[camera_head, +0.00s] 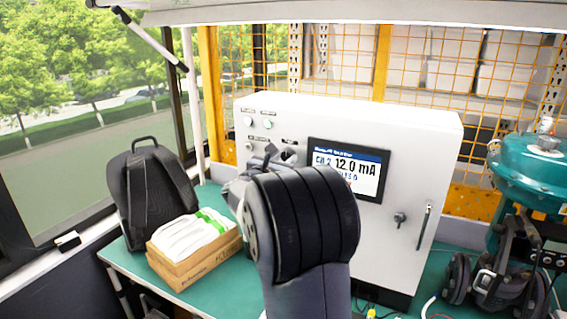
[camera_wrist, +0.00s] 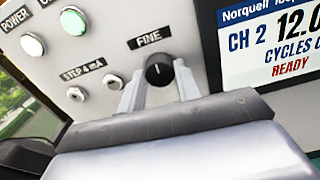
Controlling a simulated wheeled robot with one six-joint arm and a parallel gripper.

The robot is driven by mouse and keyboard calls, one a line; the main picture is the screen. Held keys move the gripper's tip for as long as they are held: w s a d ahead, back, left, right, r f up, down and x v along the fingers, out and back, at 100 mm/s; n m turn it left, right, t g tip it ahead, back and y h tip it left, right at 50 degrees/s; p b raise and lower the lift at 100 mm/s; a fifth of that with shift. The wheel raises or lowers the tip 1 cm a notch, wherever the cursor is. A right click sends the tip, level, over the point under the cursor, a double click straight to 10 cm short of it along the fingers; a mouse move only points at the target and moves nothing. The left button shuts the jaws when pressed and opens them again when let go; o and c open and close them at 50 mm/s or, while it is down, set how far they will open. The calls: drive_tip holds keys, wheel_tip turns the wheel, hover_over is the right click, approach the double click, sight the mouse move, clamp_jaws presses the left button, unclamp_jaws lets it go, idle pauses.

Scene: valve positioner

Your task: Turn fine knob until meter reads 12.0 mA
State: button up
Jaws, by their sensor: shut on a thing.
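The black fine knob (camera_wrist: 159,70), with a white pointer line, sits under the FINE label (camera_wrist: 150,39) on the panel in the wrist view. My gripper (camera_wrist: 159,80) has one finger on each side of the knob and is shut on it. In the head view my gripper (camera_head: 284,153) is at the cabinet front, and my arm hides the knob. The meter screen (camera_head: 347,168) shows CH 2 and 12.0 mA in the head view. In the wrist view the screen (camera_wrist: 280,45) is cut off at the right, with READY in red.
The white cabinet (camera_head: 440,150) stands on a green bench (camera_head: 130,268). A box of white items (camera_head: 190,240) and a black backpack (camera_head: 150,190) are at left. A teal valve actuator (camera_head: 535,165) and a black headset are at right. Lamps and a STEP switch (camera_wrist: 114,82) neighbour the knob.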

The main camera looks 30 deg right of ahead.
drive_tip(key=m+b, duration=0.1)
drive_tip(key=b, duration=0.1)
drive_tip(key=m+b, duration=0.2)
drive_tip(key=b, duration=0.1)
drive_tip(key=shift+f+b, duration=0.3)
drive_tip(key=m+b, duration=0.2)
drive_tip(key=b, duration=0.1)
drive_tip(key=m+b, duration=0.1)
drive_tip(key=m, duration=0.1)
drive_tip(key=shift+r, duration=0.25)
drive_tip(key=o, duration=1)
drive_tip(key=shift+c, duration=0.2)
drive_tip(key=shift+a, duration=0.1)
drive_tip(key=b+v, duration=0.2)
drive_tip(key=v, duration=0.8)
drive_tip(key=shift+s+a+b, duration=0.2)
drive_tip(key=shift+a+b, duration=0.05)
drive_tip(key=shift+b, duration=0.05)
